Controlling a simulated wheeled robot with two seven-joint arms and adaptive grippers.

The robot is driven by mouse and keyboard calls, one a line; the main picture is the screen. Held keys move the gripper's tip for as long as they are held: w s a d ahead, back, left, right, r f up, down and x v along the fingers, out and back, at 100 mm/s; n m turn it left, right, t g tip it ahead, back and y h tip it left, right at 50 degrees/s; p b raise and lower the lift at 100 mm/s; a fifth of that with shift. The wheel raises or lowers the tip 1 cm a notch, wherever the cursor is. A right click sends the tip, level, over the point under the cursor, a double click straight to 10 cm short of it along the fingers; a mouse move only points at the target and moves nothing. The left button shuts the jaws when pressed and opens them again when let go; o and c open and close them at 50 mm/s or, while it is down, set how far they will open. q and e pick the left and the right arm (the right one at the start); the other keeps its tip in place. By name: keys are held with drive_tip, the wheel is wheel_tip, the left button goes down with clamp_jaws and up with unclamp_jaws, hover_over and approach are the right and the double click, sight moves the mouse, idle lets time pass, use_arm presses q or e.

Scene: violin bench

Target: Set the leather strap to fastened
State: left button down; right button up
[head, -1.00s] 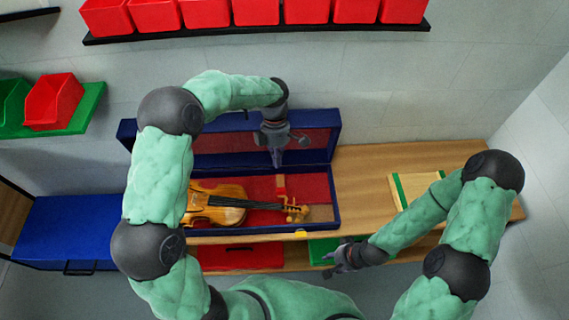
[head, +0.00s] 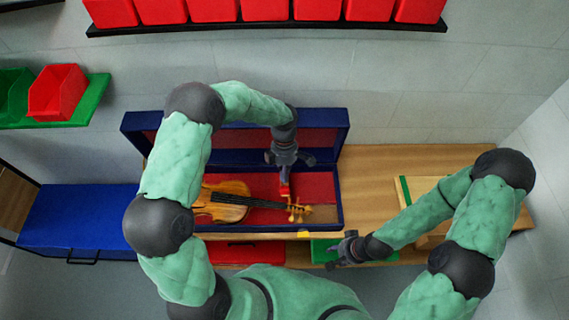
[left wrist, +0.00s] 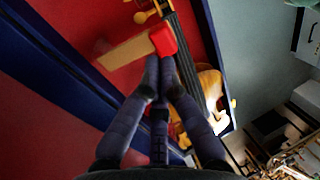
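The leather strap shows in the left wrist view as a flat tan band (left wrist: 122,52) with a red end tab (left wrist: 163,40). The tab is beside the dark neck of the violin (left wrist: 187,60); whether it touches the neck is unclear. In the head view the red tab (head: 284,190) is just under my left gripper (head: 285,181). The left gripper's fingertips (left wrist: 159,62) are together, pointing down at the tab and at or against it. The violin (head: 228,203) lies in the open blue case (head: 340,200). My right gripper (head: 336,260) hangs empty before the bench front; its fingers are unclear.
The case lid (head: 338,130) stands open behind the violin. The wooden bench top (head: 370,185) is clear to the right of the case, with a green-edged wooden item (head: 404,190) further right. A blue chest (head: 75,215) stands at left. Red bins (head: 265,10) line a shelf above.

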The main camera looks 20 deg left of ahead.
sight(285, 190)
use_arm(q)
drive_tip(key=shift+x, duration=1.35)
drive_tip(key=f+b, duration=0.1)
drive_tip(key=s+f+b, duration=0.1)
drive_tip(key=shift+s+d+f, duration=0.25)
drive_tip(key=shift+s+f, duration=0.1)
drive_tip(key=shift+s+d+f+b, duration=0.1)
drive_tip(key=shift+s+f+b, duration=0.1)
drive_tip(key=shift+s+b, duration=0.15)
drive_tip(key=shift+r, duration=0.15)
